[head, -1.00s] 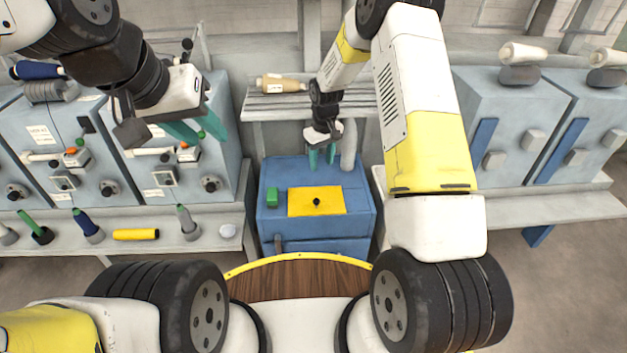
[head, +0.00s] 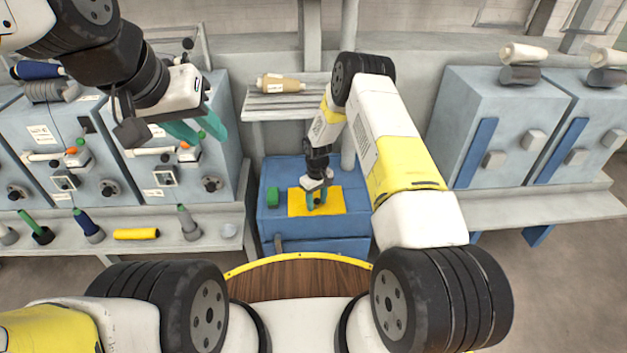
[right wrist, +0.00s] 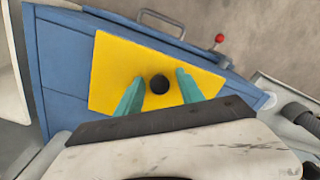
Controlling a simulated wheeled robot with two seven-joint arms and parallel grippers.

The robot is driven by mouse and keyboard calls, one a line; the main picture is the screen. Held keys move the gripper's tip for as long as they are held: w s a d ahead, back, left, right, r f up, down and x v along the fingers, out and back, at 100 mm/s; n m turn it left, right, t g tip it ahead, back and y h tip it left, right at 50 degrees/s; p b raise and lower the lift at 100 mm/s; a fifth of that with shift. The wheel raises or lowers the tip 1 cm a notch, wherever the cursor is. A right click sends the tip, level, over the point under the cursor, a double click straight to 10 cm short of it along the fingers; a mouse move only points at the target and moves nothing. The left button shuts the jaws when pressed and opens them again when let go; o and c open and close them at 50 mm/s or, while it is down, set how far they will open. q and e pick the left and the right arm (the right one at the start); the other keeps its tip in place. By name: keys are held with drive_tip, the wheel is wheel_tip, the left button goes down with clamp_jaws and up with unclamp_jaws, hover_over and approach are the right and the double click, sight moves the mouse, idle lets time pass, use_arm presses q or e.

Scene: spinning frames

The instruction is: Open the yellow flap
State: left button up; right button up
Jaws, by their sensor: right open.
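The yellow flap (head: 334,203) lies flat on top of a blue cabinet (head: 274,219) in the middle of the head view. It also shows in the right wrist view (right wrist: 117,63), with a round black knob (right wrist: 160,84) on it. My right gripper (head: 316,204) is over the flap, pointing down. In the right wrist view its teal fingers (right wrist: 158,92) are open, one on each side of the knob. I cannot tell whether they touch it. My left gripper (head: 196,133) is open and empty, high up in front of the left machines.
A shelf (head: 255,103) with a beige bobbin (head: 283,83) is behind. Grey-blue machines (head: 500,120) stand at right. A left ledge (head: 190,241) carries several bobbins.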

drive_tip(key=shift+c, duration=0.5)
clamp_jaws()
idle(1.0)
